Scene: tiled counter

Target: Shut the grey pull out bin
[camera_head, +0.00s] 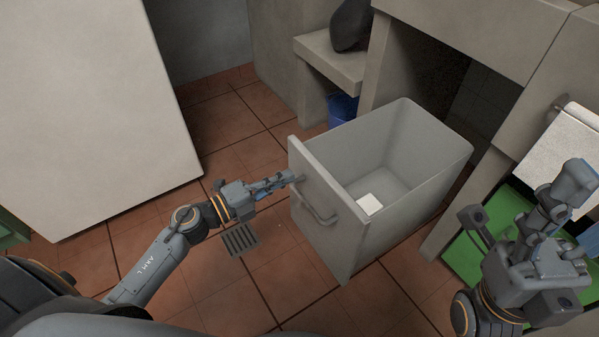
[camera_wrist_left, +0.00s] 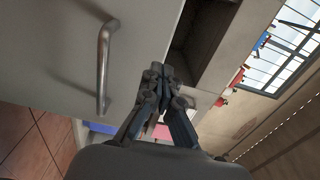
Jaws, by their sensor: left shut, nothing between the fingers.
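The grey pull out bin (camera_head: 410,150) stands pulled out from under the counter, its open top showing a small white piece (camera_head: 369,204) on its floor. Its front panel (camera_head: 325,222) carries a curved metal handle (camera_head: 316,212); the handle also shows in the left wrist view (camera_wrist_left: 103,65). My left gripper (camera_head: 293,177) is shut and empty, its tips at the front panel near the upper part of the handle. I cannot tell whether they touch it. My right gripper (camera_head: 563,205) is at the right, apart from the bin; its fingers are unclear.
The concrete counter (camera_head: 470,35) stands behind the bin, with a side support (camera_head: 480,200) to its right. A blue bucket (camera_head: 342,109) is under a low ledge. A large pale block (camera_head: 100,110) stands left. Tiled floor with a drain grate (camera_head: 240,239) lies before the bin.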

